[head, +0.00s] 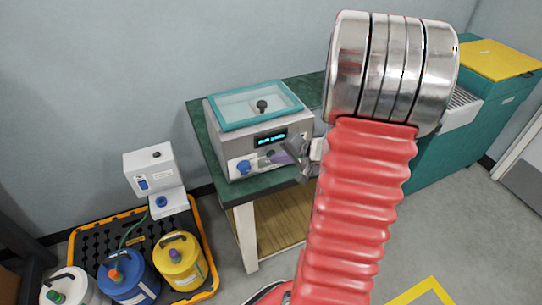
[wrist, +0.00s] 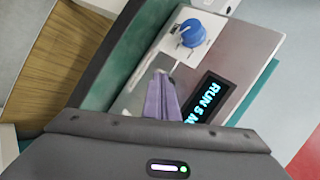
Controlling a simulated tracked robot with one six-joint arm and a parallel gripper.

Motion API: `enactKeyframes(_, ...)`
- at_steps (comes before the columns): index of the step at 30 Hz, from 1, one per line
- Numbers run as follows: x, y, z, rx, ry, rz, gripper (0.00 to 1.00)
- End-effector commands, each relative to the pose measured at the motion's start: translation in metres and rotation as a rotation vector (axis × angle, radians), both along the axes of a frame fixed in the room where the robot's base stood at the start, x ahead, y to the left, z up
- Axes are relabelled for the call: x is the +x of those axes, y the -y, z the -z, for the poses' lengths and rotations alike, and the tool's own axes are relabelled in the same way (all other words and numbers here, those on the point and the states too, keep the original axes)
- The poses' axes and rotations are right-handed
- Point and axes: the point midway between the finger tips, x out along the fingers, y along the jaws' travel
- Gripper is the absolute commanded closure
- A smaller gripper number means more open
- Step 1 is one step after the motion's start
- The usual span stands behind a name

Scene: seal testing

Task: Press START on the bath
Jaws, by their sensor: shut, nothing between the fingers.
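The bath (head: 232,145) is a grey box with a teal-rimmed clear lid and a black lid knob, standing on a green-topped bench. Its front panel has a lit display (head: 270,139) and a blue knob (head: 243,167). In the wrist view the display (wrist: 208,98) shows "RUN 5 M", the rest cut off, and the blue knob (wrist: 191,33) is above it. My gripper (head: 281,156) is shut and empty, its purple fingers (wrist: 160,92) at the panel between knob and display. No START button is clearly visible; the fingers cover that part. I cannot tell whether they touch the panel.
The green bench top (head: 205,135) has a narrow strip in front of the bath. A white pump-like unit (head: 150,172) and several lidded cans, one yellow (head: 181,262), stand on a black tray at lower left. A teal machine (head: 490,110) stands at right.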

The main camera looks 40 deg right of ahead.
Motion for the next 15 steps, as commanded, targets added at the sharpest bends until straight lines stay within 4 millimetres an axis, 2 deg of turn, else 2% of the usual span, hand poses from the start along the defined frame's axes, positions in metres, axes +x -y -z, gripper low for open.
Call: enactKeyframes(15,-0.014,-0.004,0.0,0.0,0.001,0.0,1.0)
